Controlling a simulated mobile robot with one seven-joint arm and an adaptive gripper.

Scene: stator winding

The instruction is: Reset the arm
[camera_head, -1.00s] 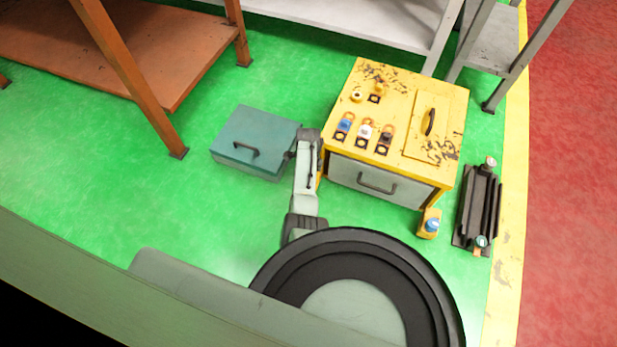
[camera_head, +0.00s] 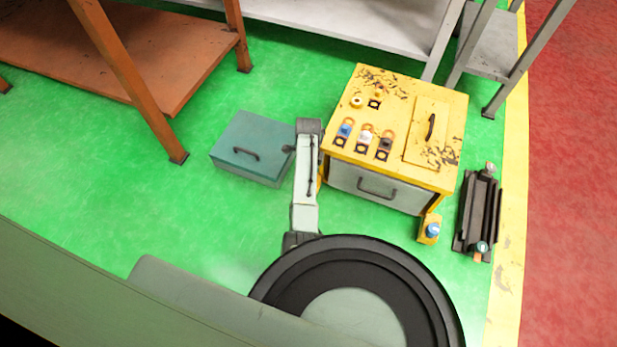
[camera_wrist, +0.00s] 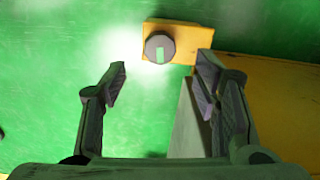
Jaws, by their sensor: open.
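My arm (camera_head: 306,185) stands between the teal box and the yellow cabinet in the head view. I cannot clearly make out its gripper there. In the wrist view my gripper (camera_wrist: 163,80) is open, its two dark fingers wide apart with nothing between the tips. Past the fingertips is a yellow plate (camera_wrist: 196,36) with a round grey knob (camera_wrist: 160,47) marked by a light green bar. The knob is apart from the fingers. Green floor (camera_wrist: 50,70) fills most of the wrist view.
The yellow cabinet (camera_head: 385,180) has several coloured fittings on top. The teal box (camera_head: 240,170) lies left of my arm. A dark rack (camera_head: 478,215) and a small yellow block with a blue top (camera_head: 430,230) are on the right. An orange shelf (camera_head: 165,85) stands back left.

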